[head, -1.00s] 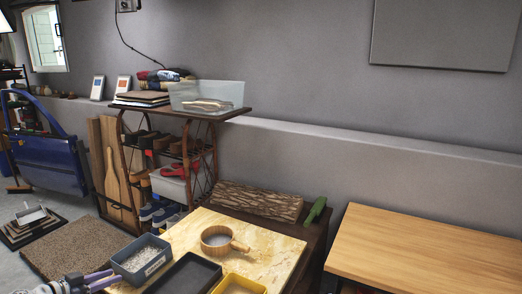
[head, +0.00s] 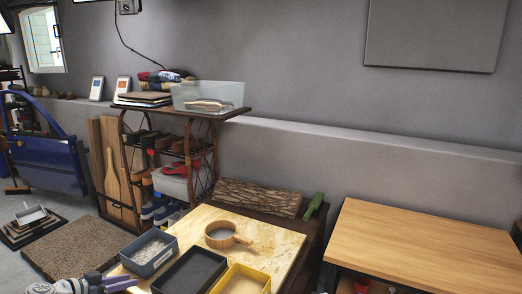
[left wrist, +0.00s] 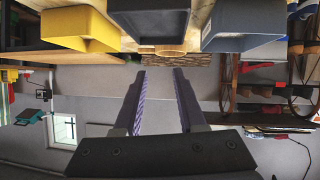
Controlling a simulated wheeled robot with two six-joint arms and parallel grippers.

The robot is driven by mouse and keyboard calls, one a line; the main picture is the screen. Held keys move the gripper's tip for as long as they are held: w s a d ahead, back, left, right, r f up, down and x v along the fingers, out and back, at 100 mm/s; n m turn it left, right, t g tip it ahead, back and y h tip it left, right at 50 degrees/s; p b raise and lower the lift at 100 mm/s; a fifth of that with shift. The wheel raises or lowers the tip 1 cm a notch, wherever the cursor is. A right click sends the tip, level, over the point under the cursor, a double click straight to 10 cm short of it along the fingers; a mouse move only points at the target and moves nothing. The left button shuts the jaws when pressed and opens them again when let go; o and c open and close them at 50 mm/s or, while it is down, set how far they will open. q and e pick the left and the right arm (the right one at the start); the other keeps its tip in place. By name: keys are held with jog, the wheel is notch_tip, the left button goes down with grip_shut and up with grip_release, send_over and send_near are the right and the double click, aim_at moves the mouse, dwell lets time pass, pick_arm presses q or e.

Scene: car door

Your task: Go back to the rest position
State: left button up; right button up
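My left gripper (head: 125,284) shows at the bottom left of the head view, with its purple fingers pointing right. It is near the front left of a work table (head: 284,240) and the blue-grey bin. In the left wrist view, which looks upside down, the gripper (left wrist: 160,72) has its two purple fingers apart with nothing between them. A blue car door (head: 45,155) stands at the far left of the head view. My right gripper is not in view.
On the work table are a blue-grey bin (head: 149,254), a black bin (head: 190,272), a yellow bin (head: 243,281) and a round wooden pan (head: 221,236). A wooden-top table (head: 425,245) stands right. A shelf rack (head: 205,165) stands behind, against the wall.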

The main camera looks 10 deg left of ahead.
pick_arm(q)
jog(key=w+d+f+g+p, duration=0.1)
jog(key=d+g, duration=0.2)
jog(key=d, duration=0.5)
jog(key=w+d+f+g+h+p, duration=0.1)
jog(key=d+g+p, duration=0.1)
jog(key=d, duration=0.7)
jog(key=w+d+f+g+p, duration=0.1)
jog(key=d+f+g, duration=0.15)
jog(key=d, duration=0.55)
jog(key=s+d+r+g+y+p, duration=0.1)
jog(key=s+d+g+y+p, duration=0.1)
jog(key=d, duration=0.7)
jog(key=s+d+r+g+y+p, duration=0.1)
jog(key=s+d+y, duration=0.4)
jog(key=d, duration=0.5)
jog(key=shift+s+d+r+g+p, duration=0.3)
jog(key=shift+s+g+p, duration=0.25)
jog(key=shift+s+p, duration=0.6)
jog(key=shift+w, duration=0.1)
